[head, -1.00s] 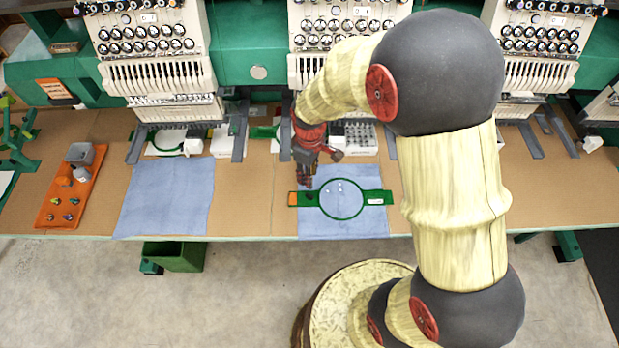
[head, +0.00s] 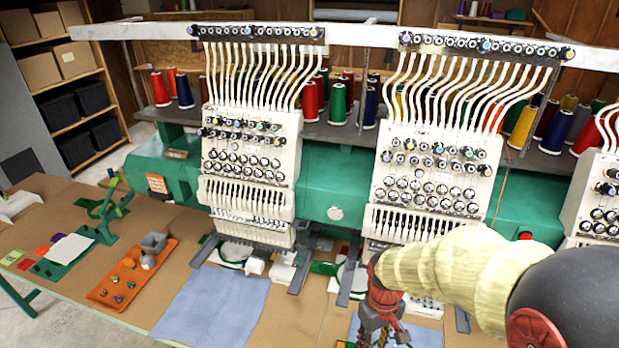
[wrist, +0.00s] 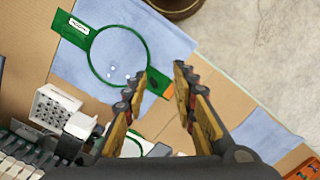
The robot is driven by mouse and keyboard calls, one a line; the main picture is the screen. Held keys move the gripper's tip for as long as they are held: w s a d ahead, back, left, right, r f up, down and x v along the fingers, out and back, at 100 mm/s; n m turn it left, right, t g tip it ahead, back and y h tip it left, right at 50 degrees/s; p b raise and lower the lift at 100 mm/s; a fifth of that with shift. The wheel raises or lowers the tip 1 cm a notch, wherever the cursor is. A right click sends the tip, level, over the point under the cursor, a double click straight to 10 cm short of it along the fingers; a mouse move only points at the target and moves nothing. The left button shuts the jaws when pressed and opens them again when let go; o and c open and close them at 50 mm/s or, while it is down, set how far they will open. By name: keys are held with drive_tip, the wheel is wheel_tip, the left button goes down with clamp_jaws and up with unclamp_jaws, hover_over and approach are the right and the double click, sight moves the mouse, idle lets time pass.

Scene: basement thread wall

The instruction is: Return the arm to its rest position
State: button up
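My gripper (wrist: 160,80) is open and empty in the wrist view, its two fingers apart above the table. A green embroidery hoop (wrist: 91,58) with side arms lies on a blue cloth (wrist: 75,70) ahead of the fingers. A few small white specks show inside its ring. In the head view my gripper (head: 378,335) hangs at the bottom edge, with its fingertips cut off. My arm reaches in from the lower right, bent over the table. The hoop is almost wholly out of the head view.
Embroidery machine heads (head: 250,165) stand along the back of the table. A second blue cloth (head: 212,305) lies left of my gripper. An orange tray (head: 110,290) with small items lies further left. A white perforated block (wrist: 52,105) is near the fingers. Floor shows beyond the table edge.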

drive_tip(key=s+d+r+m+t+b, duration=0.1)
drive_tip(key=s+r+m+t+b, duration=0.1)
drive_tip(key=s+r, duration=0.3)
drive_tip(key=s+d+r+m+t+b, duration=0.2)
drive_tip(key=s+r+t+b, duration=0.2)
drive_tip(key=r, duration=0.7)
drive_tip(key=shift+s+r+t+b, duration=0.3)
drive_tip(key=shift+s+b, duration=0.2)
drive_tip(key=shift+s, duration=0.1)
